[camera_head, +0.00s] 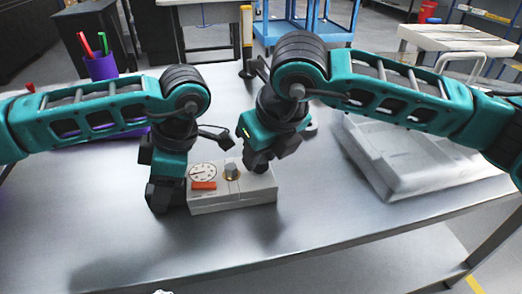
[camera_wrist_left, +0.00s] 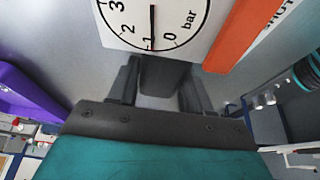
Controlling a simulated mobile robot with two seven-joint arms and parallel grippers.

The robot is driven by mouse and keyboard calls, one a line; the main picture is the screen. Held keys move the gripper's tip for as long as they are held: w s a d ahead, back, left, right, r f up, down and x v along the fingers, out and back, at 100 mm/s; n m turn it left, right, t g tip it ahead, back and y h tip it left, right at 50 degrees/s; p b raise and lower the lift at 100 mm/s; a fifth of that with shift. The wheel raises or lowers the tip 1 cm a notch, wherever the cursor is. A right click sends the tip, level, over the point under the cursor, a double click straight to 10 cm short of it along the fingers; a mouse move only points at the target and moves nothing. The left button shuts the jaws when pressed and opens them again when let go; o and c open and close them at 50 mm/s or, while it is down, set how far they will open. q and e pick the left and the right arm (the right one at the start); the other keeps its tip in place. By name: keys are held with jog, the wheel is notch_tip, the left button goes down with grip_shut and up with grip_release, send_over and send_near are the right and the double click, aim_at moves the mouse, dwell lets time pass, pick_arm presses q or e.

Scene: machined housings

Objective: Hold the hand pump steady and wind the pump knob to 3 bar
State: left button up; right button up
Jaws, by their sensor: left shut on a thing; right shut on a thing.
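The hand pump (camera_head: 232,201) is a pale box on the metal table. Its round gauge (camera_head: 202,173) also shows in the left wrist view (camera_wrist_left: 172,15), with the needle at about 1 bar. An orange piece (camera_head: 204,185) lies below the gauge, and a grey cylinder with a brass base (camera_head: 231,172) stands beside it. My left gripper (camera_head: 166,197) is shut on the pump's left end. My right gripper (camera_head: 259,168) is shut over the right part of the pump's top, apparently on the pump knob, which its fingers hide.
A purple cup with pens (camera_head: 101,67) stands behind my left arm. A pale grey tray-like housing (camera_head: 420,172) lies to the right. The front of the table (camera_head: 330,225) is clear. A blue cart (camera_head: 315,22) stands beyond the table.

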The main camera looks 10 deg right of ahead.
dwell(0.3)
jog(key=o, duration=1.1)
jog(key=shift+c, duration=0.2)
jog(key=shift+r, duration=0.1)
jog(key=v, duration=1.1)
jog(key=shift+s+r, duration=0.2)
jog(key=shift+r, duration=0.15)
jog(key=shift+d, duration=0.1)
